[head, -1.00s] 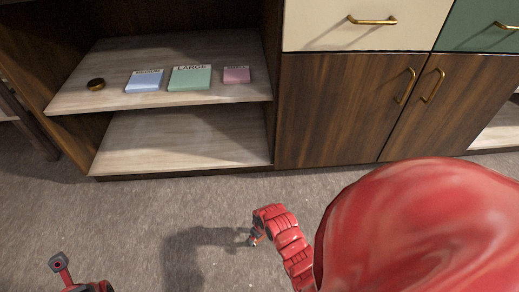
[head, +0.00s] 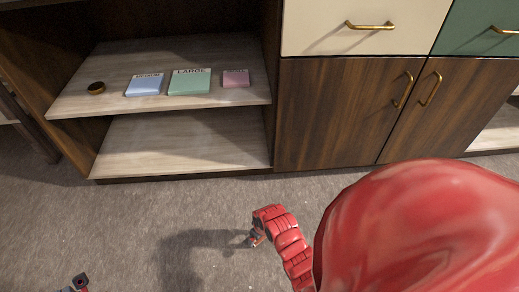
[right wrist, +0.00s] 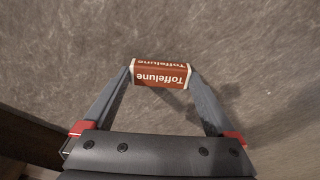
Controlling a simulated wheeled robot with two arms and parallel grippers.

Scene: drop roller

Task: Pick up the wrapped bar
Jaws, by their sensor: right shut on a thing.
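The wrapped bar (right wrist: 160,74) is a red-brown block with white ends and white "Toffelune" lettering, upside down in the right wrist view. My right gripper (right wrist: 160,76) is shut on it, one finger at each end. In the head view my right gripper (head: 251,241) is small, above the grey floor in front of the shelf, and the bar cannot be made out clearly there. Only a small dark piece of my left arm shows at the bottom left of the head view; its gripper's jaws cannot be made out.
An open shelf (head: 215,113) holds a round brown thing (head: 96,88), a blue box (head: 145,85), a green box (head: 190,83) marked LARGE and a pink box (head: 236,78). The lower shelf (head: 185,140) is bare. Closed wooden doors (head: 330,110) stand right of it.

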